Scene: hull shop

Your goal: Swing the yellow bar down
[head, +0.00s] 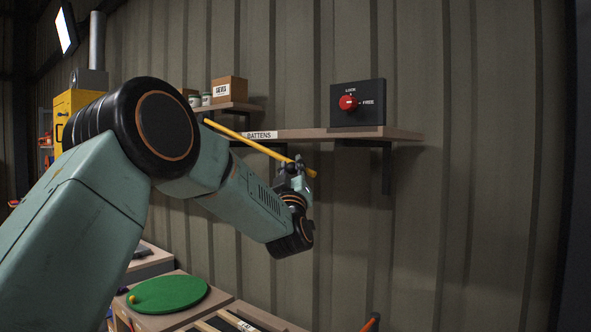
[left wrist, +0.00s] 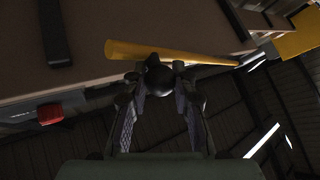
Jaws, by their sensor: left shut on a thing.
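The yellow bar (head: 252,143) slopes down to the right in front of the wall shelf, its right end the lower one in the head view. It crosses the top of the left wrist view (left wrist: 200,58). My left gripper (head: 292,165) is near the bar's right end. In the left wrist view its fingertips (left wrist: 158,72) are shut on a dark round knob (left wrist: 157,80) at the bar. How the knob joins the bar is hidden. My right gripper is not in view.
A black panel (head: 372,92) with a red knob (head: 348,103), marked LOCK and FREE, stands on the shelf (head: 400,134), right of the bar. A cardboard box (head: 230,90) sits on a small shelf. Below is a bench with a green disc (head: 168,294). The wall at right is bare.

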